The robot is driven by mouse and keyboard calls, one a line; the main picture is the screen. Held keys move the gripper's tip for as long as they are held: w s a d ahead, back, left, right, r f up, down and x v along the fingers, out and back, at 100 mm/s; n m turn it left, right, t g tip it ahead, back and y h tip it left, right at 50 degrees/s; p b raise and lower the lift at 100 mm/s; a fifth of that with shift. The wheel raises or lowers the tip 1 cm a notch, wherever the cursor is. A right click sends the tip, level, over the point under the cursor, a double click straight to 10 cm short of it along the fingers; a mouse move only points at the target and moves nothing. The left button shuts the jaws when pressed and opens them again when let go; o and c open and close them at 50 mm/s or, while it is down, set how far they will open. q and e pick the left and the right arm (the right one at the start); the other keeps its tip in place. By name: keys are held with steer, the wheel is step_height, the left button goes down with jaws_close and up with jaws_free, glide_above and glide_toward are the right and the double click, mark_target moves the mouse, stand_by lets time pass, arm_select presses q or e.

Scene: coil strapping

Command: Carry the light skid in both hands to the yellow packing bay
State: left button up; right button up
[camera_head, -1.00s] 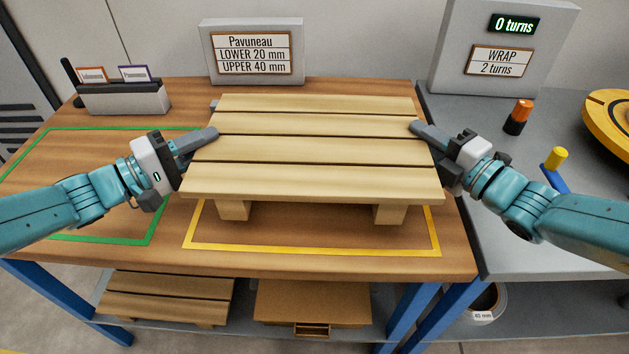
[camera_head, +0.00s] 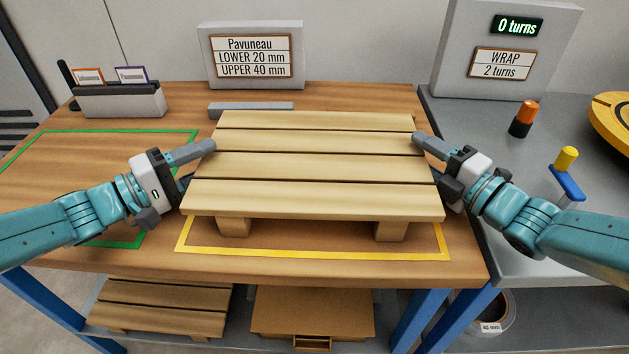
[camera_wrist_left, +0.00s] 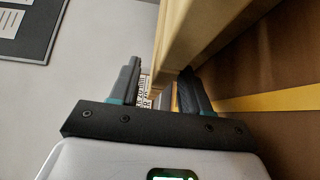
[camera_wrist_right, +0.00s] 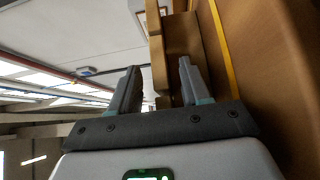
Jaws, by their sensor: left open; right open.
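The light wooden skid (camera_head: 315,165) is slatted, with blocks beneath. It appears level and down on the wooden bench within the yellow-outlined bay (camera_head: 310,253); its front blocks are inside the yellow line, its rear blocks hidden. My left gripper (camera_head: 192,166) is at the skid's left end, jaws open, one finger above the deck edge and one lower. The left wrist view shows the skid's wood (camera_wrist_left: 190,40) alongside and between the fingers. My right gripper (camera_head: 437,166) is at the right end, also open; the right wrist view shows wood (camera_wrist_right: 160,50) between its fingers.
A grey bar (camera_head: 250,109) lies behind the skid. A green-outlined area (camera_head: 110,133) is free at left. A card holder (camera_head: 120,101) and a sign (camera_head: 254,57) stand at the back. The grey wrapping bench (camera_head: 510,230) adjoins at right; another skid (camera_head: 165,305) lies below.

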arm_select(q)
steer(key=v, duration=1.1)
steer(key=shift+s+a, duration=0.15)
steer(key=shift+a, duration=0.1)
arm_select(e)
steer(key=v, duration=1.2)
arm_select(q)
steer(key=shift+r, duration=0.1)
arm_select(e)
steer(key=shift+r, duration=0.1)
arm_select(q)
step_height(320, 180, up, 16)
steer(key=p, duration=1.3)
arm_select(e)
step_height(320, 180, up, 11)
arm_select(q)
steer(key=shift+f, duration=0.2)
steer(key=shift+s, duration=0.15)
arm_select(e)
steer(key=shift+s, duration=0.1)
